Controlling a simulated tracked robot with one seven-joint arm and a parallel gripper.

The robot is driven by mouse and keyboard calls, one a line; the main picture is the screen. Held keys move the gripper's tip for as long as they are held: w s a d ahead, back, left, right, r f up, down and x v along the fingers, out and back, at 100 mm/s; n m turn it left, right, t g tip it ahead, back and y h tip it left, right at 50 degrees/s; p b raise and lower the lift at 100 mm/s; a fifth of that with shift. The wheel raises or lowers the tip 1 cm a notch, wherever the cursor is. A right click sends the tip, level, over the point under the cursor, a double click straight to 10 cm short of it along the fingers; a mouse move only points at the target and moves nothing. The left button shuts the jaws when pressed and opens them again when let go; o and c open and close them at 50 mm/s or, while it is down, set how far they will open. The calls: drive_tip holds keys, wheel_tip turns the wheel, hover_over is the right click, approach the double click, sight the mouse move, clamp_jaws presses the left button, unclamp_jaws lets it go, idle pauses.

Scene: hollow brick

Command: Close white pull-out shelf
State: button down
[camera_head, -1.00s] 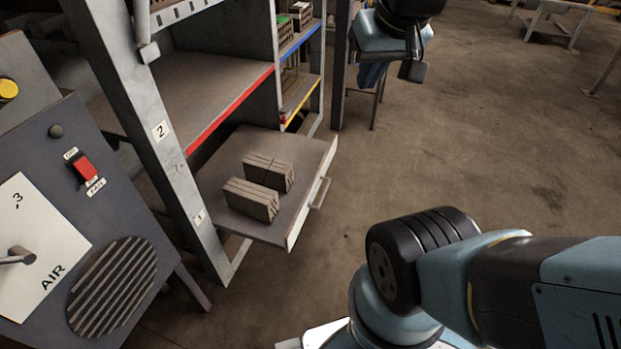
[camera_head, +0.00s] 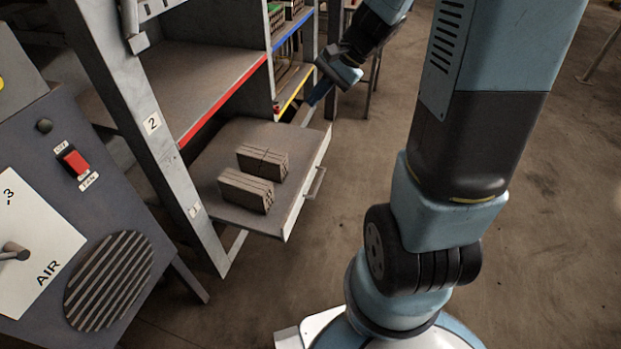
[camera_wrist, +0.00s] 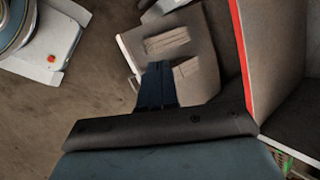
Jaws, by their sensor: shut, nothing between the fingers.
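The white pull-out shelf (camera_head: 222,211) juts out of the rack at the lower level, with a white front and a bar handle (camera_head: 314,183). Two hollow bricks (camera_head: 246,190) lie on it. In the wrist view the shelf (camera_wrist: 205,56) shows below the gripper. My gripper (camera_head: 315,97) is at the far side of the shelf, by the yellow-edged level, its fingers pointing down and left. In the wrist view the dark blue fingers (camera_wrist: 159,75) are together and empty, and overlap the shelf in the picture. Whether they touch it I cannot tell.
A red-edged shelf (camera_head: 200,80) lies above the pull-out shelf. A rack post (camera_head: 150,130) stands at its near side. A grey machine (camera_head: 90,215) with a red switch is at the left. The floor to the right is open.

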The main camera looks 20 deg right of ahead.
drive_tip(key=w+d+f+m+t+y, duration=0.1)
drive_tip(key=w+d+f+m, duration=0.25)
drive_tip(key=f, duration=0.45)
drive_tip(key=w+d+f+m+t, duration=0.15)
drive_tip(key=f+m, duration=0.25)
drive_tip(key=f, duration=0.5)
drive_tip(key=w+d+f+m+y, duration=0.1)
drive_tip(key=w+d+f+m, duration=0.25)
drive_tip(key=f, duration=0.45)
drive_tip(key=m+t+h, duration=0.1)
drive_tip(key=m+h, duration=0.1)
drive_tip(key=m, duration=0.3)
approach(305, 184)
wheel_tip(305, 184, down, 4)
drive_tip(key=shift+w+a+f, duration=0.35)
drive_tip(key=shift+w+a, duration=0.55)
drive_tip(key=shift+a, duration=0.05)
drive_tip(key=shift+w+a, duration=0.4)
drive_tip(key=shift+a, duration=0.15)
